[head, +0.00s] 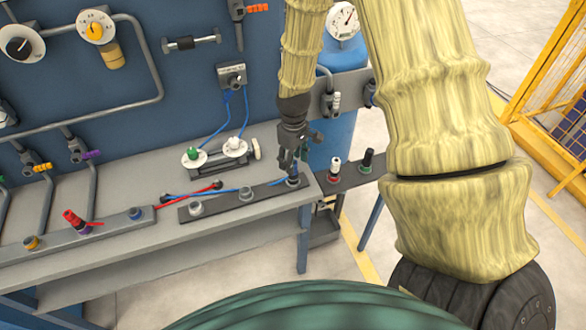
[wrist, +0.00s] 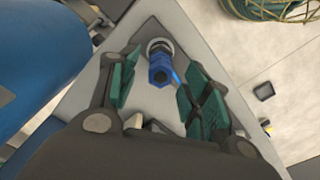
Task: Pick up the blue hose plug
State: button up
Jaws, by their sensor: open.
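The blue hose plug (wrist: 160,75) shows in the wrist view, between the two green-padded fingers of my gripper (wrist: 153,88). It sits at a round grey fitting (wrist: 160,46) near the table corner. The fingers stand apart on both sides of the plug, with a gap on the left; a blue hose runs off close by the right finger. In the head view my gripper (head: 289,160) points down over the right end of the dark strip (head: 225,200). The plug is mostly hidden there behind the fingers, and a bit of blue hose (head: 277,183) shows to its left.
A blue cylinder (head: 336,140) stands just behind and right of my gripper. A shelf with a white-topped and a dark-topped plug (head: 366,160) lies to the right. The red plug (head: 71,217) stands on the left strip. The bench front is clear.

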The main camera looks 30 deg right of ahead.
jog(key=shift+f, duration=1.05)
grip_shut()
